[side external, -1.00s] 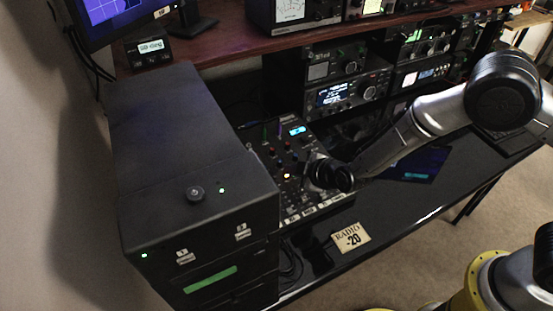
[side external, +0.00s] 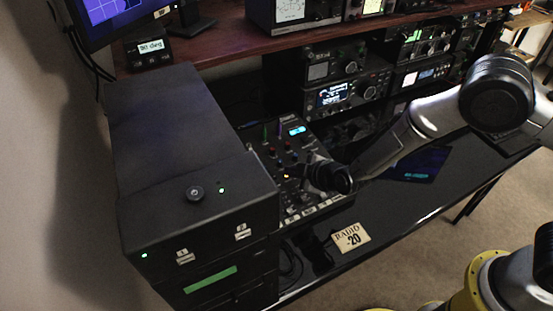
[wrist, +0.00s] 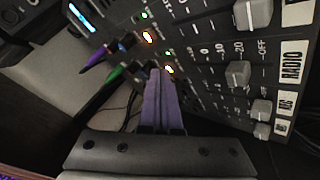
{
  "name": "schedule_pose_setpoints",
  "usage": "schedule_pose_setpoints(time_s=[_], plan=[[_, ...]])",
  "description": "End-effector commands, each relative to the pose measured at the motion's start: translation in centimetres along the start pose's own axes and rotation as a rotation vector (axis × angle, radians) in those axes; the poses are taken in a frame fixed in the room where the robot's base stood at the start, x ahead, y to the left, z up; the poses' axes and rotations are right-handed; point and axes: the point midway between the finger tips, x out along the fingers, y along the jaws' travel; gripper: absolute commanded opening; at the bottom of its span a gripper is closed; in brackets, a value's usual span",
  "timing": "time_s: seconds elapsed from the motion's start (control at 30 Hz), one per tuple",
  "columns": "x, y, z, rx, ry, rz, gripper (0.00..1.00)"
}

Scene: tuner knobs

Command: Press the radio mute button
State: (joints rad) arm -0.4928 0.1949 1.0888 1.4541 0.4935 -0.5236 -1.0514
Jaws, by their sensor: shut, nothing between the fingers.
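In the wrist view, the black mixer panel (wrist: 205,35) has a white RADIO label (wrist: 291,66) beside a grey fader (wrist: 238,73). Roughly in line with that fader is a small orange-lit button (wrist: 168,69). My gripper (wrist: 163,76) is shut and empty, its purple-tinted fingers together, with the tips right at this button. I cannot tell whether they touch it. In the side view, my gripper (side external: 297,174) is low over the mixer (side external: 298,207), and my wrist hides part of the panel.
Another orange-lit button (wrist: 148,37) and coloured knobs, one purple (wrist: 93,58), lie close to the fingers. A tall black cabinet (side external: 190,150) stands left of the mixer. A card reading RADIO -20 (side external: 351,238) lies in front. Radios (side external: 335,95) stand behind.

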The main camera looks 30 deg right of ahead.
Motion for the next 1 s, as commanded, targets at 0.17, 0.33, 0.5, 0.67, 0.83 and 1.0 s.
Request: schedule_pose_setpoints(time_s=[0.17, 0.33, 0.5, 0.67, 0.83, 1.0], plan=[[0.1, 0.0, 0.1, 0.000, 0.000, 0.000, 0.00], [-0.1, 0.1, -0.1, 0.000, 0.000, 0.000, 0.00], [-0.7, 0.5, -0.6, 0.001, 0.001, 0.001, 0.00], [-1.1, 0.8, -0.8, 0.000, 0.000, 0.001, 0.00], [-1.1, 0.8, -0.8, 0.000, 0.000, 0.000, 0.00], [-1.3, 1.0, -1.0, 0.000, 0.001, 0.001, 0.00]])
